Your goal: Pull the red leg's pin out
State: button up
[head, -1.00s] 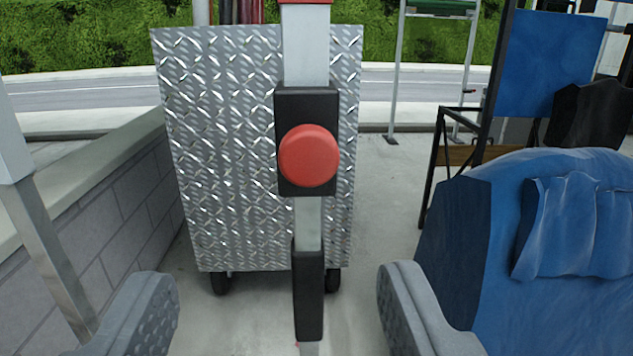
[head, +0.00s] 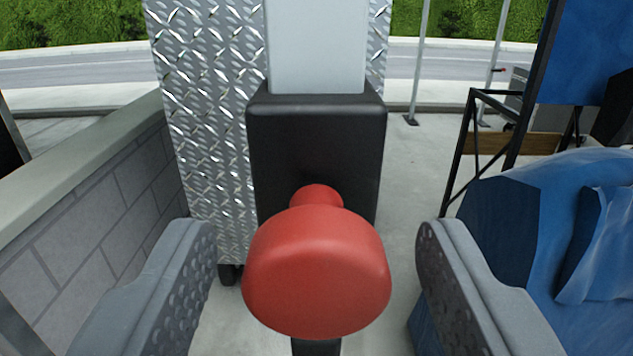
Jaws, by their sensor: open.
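The red pin (head: 316,270) has a large round knob on a short red neck. The neck goes into a black block (head: 315,135) on an upright grey leg (head: 316,45). My gripper (head: 318,255) is open, with one grey padded finger to the left of the knob and one to the right. There is a gap on both sides, and neither finger touches the knob. The lower part of the leg is mostly hidden behind the knob.
A diamond-plate metal cart (head: 205,110) stands behind the leg. A block wall (head: 90,220) runs along the left. A blue covered object (head: 540,230) sits close to the right finger. A black frame (head: 470,140) stands behind it.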

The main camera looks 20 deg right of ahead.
jog(key=shift+x, duration=0.9)
grip_shut()
jog(key=shift+p+v, duration=0.5)
jog(key=shift+v, duration=1.8)
jog(key=shift+a+f, duration=0.15)
jog(key=shift+f, duration=0.05)
grip_release()
jog(key=shift+s+r, duration=0.1)
jog(key=shift+s, duration=0.05)
